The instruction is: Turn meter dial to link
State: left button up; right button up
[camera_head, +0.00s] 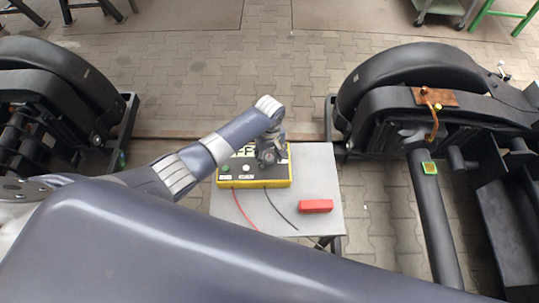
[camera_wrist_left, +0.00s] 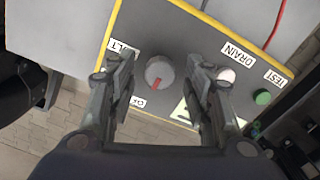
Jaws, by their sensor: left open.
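The meter (camera_head: 256,183) is a yellow-edged box with a dark panel, on a small grey table. In the left wrist view, its round grey dial (camera_wrist_left: 160,72) has a red mark that points down and slightly left, roughly towards a partly hidden label starting "OF" (camera_wrist_left: 137,102). Another partly hidden label ends in "ULT" (camera_wrist_left: 123,49). My left gripper (camera_wrist_left: 158,68) is open over the panel, one finger on each side of the dial; I cannot tell whether they touch it. In the head view my left gripper (camera_head: 268,154) hides the dial. My right gripper is not in view.
The panel has a green button (camera_wrist_left: 263,97) near "TEST" and a white button (camera_wrist_left: 226,75) near "DRAIN". A red lead (camera_head: 243,211) and a dark lead (camera_head: 281,208) cross the table (camera_head: 325,168). A red block (camera_head: 316,206) lies there. Black bogies (camera_head: 420,65) stand either side.

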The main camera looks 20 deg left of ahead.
pick_arm(q)
jog(key=shift+f, duration=0.15)
jog(key=shift+c, duration=0.2)
jog(key=c, duration=1)
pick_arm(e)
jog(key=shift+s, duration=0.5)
